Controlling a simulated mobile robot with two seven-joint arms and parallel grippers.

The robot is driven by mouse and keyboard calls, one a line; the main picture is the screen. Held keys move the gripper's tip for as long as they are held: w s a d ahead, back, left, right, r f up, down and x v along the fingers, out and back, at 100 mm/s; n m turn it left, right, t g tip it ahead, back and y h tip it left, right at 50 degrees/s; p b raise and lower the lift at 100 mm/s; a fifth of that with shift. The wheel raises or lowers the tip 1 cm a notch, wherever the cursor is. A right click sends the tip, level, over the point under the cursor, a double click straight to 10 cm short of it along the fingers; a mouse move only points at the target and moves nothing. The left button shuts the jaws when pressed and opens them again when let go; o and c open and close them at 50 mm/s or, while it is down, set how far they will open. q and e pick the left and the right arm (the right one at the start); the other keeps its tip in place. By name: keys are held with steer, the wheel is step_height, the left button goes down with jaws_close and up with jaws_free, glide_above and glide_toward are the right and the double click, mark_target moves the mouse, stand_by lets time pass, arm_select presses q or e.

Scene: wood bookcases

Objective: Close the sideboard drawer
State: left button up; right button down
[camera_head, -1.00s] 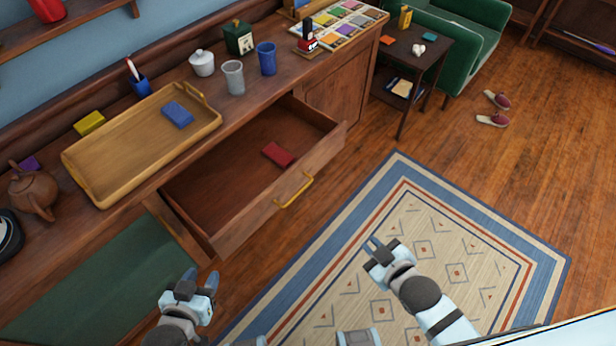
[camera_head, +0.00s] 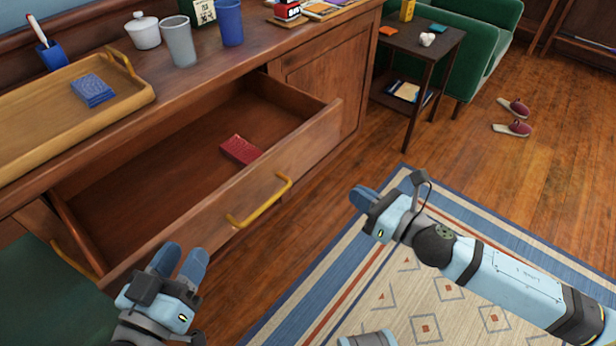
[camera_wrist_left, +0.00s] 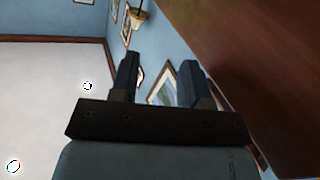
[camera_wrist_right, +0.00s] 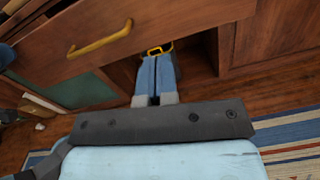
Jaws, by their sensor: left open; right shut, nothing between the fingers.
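The sideboard drawer (camera_head: 215,211) is pulled well out of the sideboard (camera_head: 317,75). Its front carries a yellow bar handle (camera_head: 262,201), and a dark red box or deck (camera_head: 240,150) lies inside. My left gripper (camera_head: 180,264) is open and empty, just in front of the left end of the drawer front. My right gripper (camera_head: 362,197) is shut and empty, to the right of the drawer and apart from it. The right wrist view shows the handle (camera_wrist_right: 100,40) to the left of the shut fingers (camera_wrist_right: 156,75). The left wrist view shows the open fingers (camera_wrist_left: 160,80) but no clear handle.
A tray (camera_head: 50,132) with a blue deck (camera_head: 92,90), a white pot (camera_head: 143,30) and cups (camera_head: 179,42) stand on the sideboard top. A dark side table (camera_head: 420,55) stands at the right. The rug (camera_head: 400,280) and wood floor before the drawer are clear.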

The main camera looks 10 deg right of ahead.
steer(key=f+n, duration=0.1)
steer(key=n, duration=0.1)
steer(key=b, duration=0.3)
glide_toward(298, 158)
steer(key=shift+y, duration=0.3)
steer(key=x, duration=0.6)
steer(key=shift+w+d+f, duration=0.1)
steer(key=shift+d+f, duration=0.05)
steer(key=shift+f, duration=0.15)
steer(key=shift+x, duration=0.75)
arm_select(q)
steer(key=shift+m+g+h, duration=0.3)
steer(key=shift+g, duration=0.5)
steer(key=f, duration=0.4)
steer(key=shift+d+f, duration=0.25)
steer(key=shift+d, duration=0.15)
steer(key=shift+w+r, duration=0.15)
steer(key=shift+r, duration=0.05)
steer(key=shift+r, duration=0.1)
arm_select(e)
steer(key=shift+w, duration=0.1)
